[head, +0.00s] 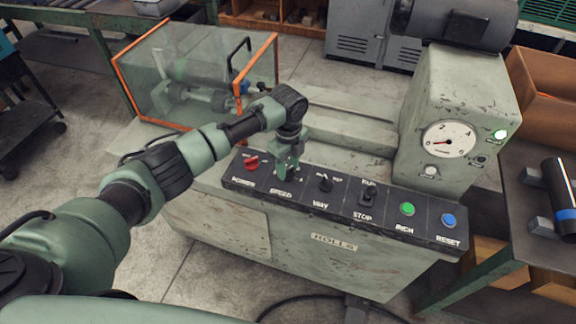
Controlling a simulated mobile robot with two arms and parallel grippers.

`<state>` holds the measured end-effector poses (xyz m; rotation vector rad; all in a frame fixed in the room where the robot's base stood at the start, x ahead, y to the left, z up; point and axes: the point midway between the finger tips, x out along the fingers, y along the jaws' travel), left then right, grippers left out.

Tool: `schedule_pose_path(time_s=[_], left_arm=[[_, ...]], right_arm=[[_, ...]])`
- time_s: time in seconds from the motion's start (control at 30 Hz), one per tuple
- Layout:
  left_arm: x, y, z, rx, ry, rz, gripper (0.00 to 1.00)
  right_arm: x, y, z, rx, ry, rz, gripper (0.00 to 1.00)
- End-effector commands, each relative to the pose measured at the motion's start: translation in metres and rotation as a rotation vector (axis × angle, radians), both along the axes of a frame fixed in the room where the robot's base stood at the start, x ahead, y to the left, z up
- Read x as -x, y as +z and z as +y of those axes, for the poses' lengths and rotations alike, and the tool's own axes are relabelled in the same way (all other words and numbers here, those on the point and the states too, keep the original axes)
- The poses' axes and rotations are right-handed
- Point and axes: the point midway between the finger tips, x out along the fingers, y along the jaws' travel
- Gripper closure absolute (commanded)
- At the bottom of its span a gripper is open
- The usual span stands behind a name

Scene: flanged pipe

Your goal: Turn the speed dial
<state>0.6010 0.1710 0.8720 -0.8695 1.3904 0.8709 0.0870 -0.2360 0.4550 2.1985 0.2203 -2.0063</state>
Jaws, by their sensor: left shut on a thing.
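The black control panel (340,205) runs along the front top edge of the grey-green machine. The speed dial sits above the label SPEED (281,193), and my left gripper (286,176) covers most of it. The left gripper points down and is shut on the speed dial. My left arm reaches in from the lower left. The dial's pointer and setting are hidden behind the fingers. My right gripper is not in view.
A red power knob (251,162) is close on the left of the gripper. A black way knob (325,183), a run/stop switch (367,195), a green button (407,209) and a blue reset button (448,220) follow to the right. A clear orange-edged guard (190,70) stands behind.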

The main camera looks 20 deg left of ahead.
Motion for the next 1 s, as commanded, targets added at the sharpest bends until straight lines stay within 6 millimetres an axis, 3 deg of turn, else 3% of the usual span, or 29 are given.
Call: schedule_pose_path(time_s=[0.77,0.8,0.87,1.0], left_arm=[[-0.0010,0.0018,-0.0008,0.003,-0.107,-0.003,1.00],[-0.0010,0.0018,-0.0008,0.003,-0.106,-0.003,0.56],[-0.0010,0.0017,-0.0008,0.003,-0.106,-0.003,0.40],[-0.0006,0.0011,-0.0006,0.002,-0.106,-0.001,0.40]], right_arm=[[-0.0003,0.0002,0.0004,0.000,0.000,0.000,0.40],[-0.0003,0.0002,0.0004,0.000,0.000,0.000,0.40],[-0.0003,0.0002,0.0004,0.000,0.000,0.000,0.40],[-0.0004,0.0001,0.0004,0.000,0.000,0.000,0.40]])
